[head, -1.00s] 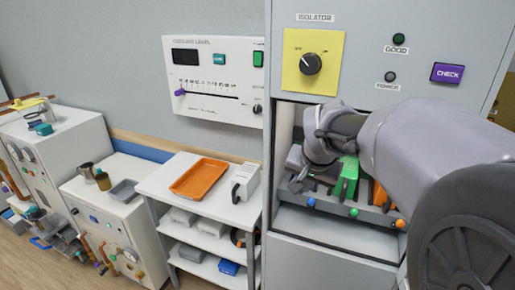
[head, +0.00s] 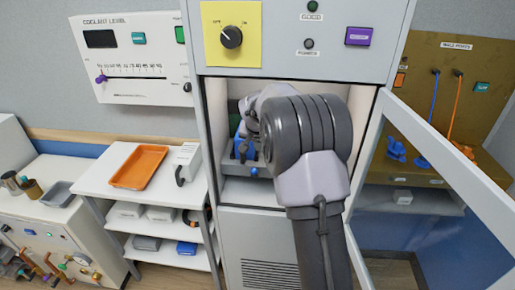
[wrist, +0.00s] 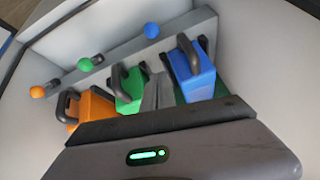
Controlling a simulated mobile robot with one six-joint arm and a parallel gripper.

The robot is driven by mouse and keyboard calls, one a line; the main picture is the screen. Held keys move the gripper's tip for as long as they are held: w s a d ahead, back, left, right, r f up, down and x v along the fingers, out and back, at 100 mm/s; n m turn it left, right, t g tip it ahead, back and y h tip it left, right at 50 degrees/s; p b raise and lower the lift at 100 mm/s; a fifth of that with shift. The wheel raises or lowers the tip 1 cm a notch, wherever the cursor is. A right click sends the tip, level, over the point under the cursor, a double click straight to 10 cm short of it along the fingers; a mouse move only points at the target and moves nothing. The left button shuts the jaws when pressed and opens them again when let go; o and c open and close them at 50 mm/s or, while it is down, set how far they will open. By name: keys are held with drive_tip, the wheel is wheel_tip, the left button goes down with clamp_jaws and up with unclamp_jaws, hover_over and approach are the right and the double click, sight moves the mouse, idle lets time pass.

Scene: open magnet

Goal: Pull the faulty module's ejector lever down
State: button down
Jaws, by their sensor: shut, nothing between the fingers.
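The wrist view shows an orange module (wrist: 92,106), a green module (wrist: 132,92) and a blue module (wrist: 192,75), each with a dark handle. Before them runs a grey rail with an orange knob (wrist: 37,92), a green knob (wrist: 85,64) and a blue knob (wrist: 151,30). My gripper (wrist: 158,92) is shut and empty, its fingers showing between the green and blue modules, apart from the knobs. In the head view my arm hides most of the bay; the blue knob (head: 254,171) shows at its left. I cannot tell which module is faulty.
The cabinet bay has pale side walls close around my gripper. A glass door (head: 440,150) stands open at the right. Above the bay is a panel with a yellow isolator plate (head: 231,58) and a purple button (head: 358,36). A white shelf cart with an orange tray (head: 139,167) stands left.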

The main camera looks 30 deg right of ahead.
sight(254, 172)
drive_tip(key=shift+w+a+f+b, duration=0.15)
drive_tip(key=shift+f+b, duration=0.25)
drive_tip(key=shift+f, duration=0.85)
drive_tip(key=shift+w+a+f+b, duration=0.1)
drive_tip(key=shift+f+b, duration=0.25)
drive_tip(key=shift+f, duration=0.95)
drive_tip(key=shift+w+a+f+b, duration=0.15)
drive_tip(key=shift+f+b, duration=0.25)
drive_tip(key=shift+f, duration=0.85)
drive_tip(key=shift+d, duration=0.1)
